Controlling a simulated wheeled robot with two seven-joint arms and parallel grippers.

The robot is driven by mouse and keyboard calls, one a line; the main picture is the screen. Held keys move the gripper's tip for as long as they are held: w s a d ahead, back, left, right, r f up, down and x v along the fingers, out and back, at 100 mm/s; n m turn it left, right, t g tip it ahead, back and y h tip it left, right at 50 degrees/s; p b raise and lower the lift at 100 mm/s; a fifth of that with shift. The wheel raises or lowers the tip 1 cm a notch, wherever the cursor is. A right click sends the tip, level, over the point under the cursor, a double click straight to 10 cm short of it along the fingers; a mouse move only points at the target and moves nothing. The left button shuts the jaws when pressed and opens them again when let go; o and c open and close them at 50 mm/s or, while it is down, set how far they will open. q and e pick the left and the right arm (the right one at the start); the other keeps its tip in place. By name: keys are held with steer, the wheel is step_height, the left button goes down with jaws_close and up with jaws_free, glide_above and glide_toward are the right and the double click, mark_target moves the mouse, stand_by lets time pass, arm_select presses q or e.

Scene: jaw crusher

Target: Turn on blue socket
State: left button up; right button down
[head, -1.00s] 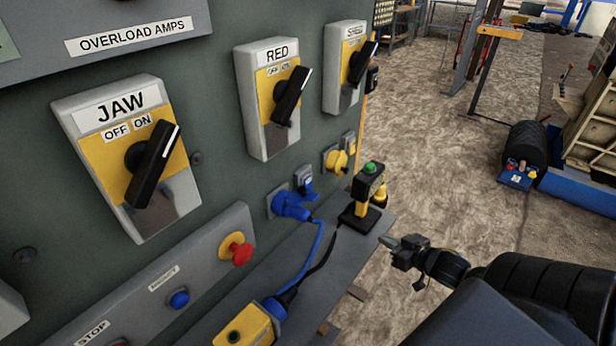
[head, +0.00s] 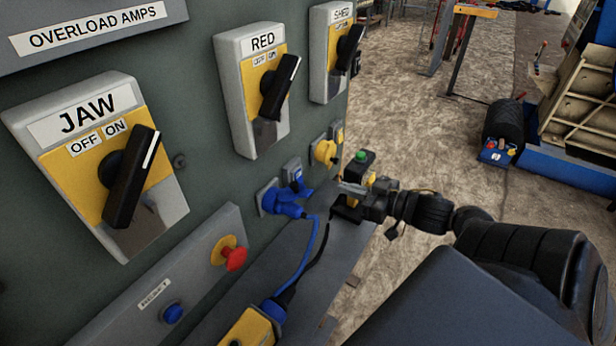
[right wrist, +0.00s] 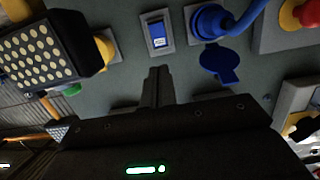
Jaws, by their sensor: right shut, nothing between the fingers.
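The blue socket (head: 268,197) is on the grey-green panel, with a blue plug (head: 287,207) in it and a blue cable hanging down. A small switch with a blue rocker (head: 292,170) sits just above it in the head view. In the right wrist view the rocker switch (right wrist: 158,32) lies ahead of the fingers, with the blue plug (right wrist: 212,22) and hanging blue lid (right wrist: 221,64) to its right. My right gripper (head: 342,187) is shut and empty, pointing at the panel to the right of the socket, apparently short of the switch. My left gripper is out of view.
A yellow socket (head: 324,152) is farther along the panel. The JAW knob (head: 130,175), RED knob (head: 279,88) and red stop button (head: 234,259) stick out. A grey ledge (head: 262,254) runs below.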

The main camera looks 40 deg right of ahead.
mark_target(298, 174)
steer(key=p+x, duration=0.1)
steer(key=x, duration=1.1)
